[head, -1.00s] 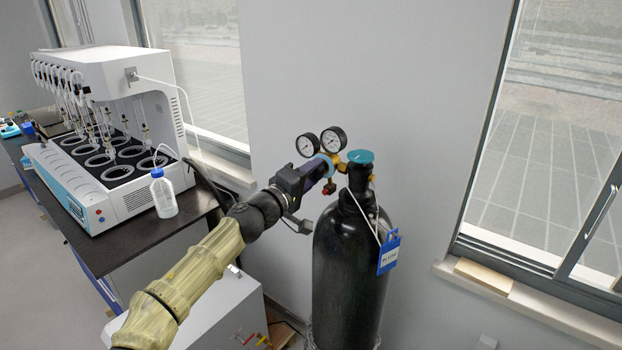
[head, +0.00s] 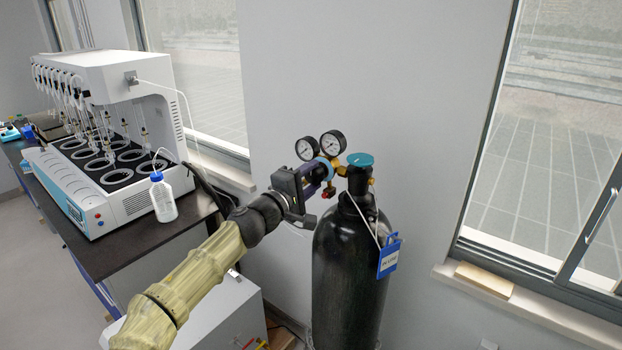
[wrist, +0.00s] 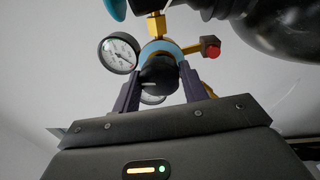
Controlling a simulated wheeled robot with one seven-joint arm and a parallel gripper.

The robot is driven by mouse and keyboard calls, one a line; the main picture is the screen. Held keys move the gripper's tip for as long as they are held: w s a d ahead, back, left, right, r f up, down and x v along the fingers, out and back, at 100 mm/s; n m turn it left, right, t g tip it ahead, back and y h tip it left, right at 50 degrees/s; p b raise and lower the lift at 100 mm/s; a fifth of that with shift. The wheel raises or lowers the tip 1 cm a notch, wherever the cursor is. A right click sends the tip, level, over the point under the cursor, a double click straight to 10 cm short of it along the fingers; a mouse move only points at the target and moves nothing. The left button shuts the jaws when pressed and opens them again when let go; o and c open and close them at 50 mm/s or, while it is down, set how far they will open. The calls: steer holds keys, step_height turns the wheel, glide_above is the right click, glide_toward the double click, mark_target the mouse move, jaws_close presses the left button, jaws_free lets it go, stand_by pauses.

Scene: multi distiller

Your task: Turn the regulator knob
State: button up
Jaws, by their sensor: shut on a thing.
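The gas regulator, with a light-blue ring and brass fittings (wrist: 158,27), is mounted on the black gas cylinder (head: 348,265). The dark round regulator knob (wrist: 158,76) faces the wrist camera. My gripper (wrist: 160,71) has one purple finger on each side of the knob and is shut on it. In the head view my gripper (head: 318,178) comes from the left against the regulator and hides the knob. Two round gauges (head: 319,147) stand above the regulator. The cylinder's blue-green valve handwheel (head: 360,159) is just right of it.
A blue tag (head: 389,257) hangs on the cylinder. A white distiller (head: 125,90) and a plastic bottle (head: 163,197) stand on the dark bench (head: 105,245) at left. A wall is close behind; the area right of the cylinder is clear.

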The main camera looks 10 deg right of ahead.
steer(key=o, duration=1)
steer(key=shift+c, duration=0.2)
steer(key=b+v, duration=0.4)
steer(key=v, duration=1.3)
steer(key=shift+s, duration=0.2)
steer(key=shift+a, duration=0.1)
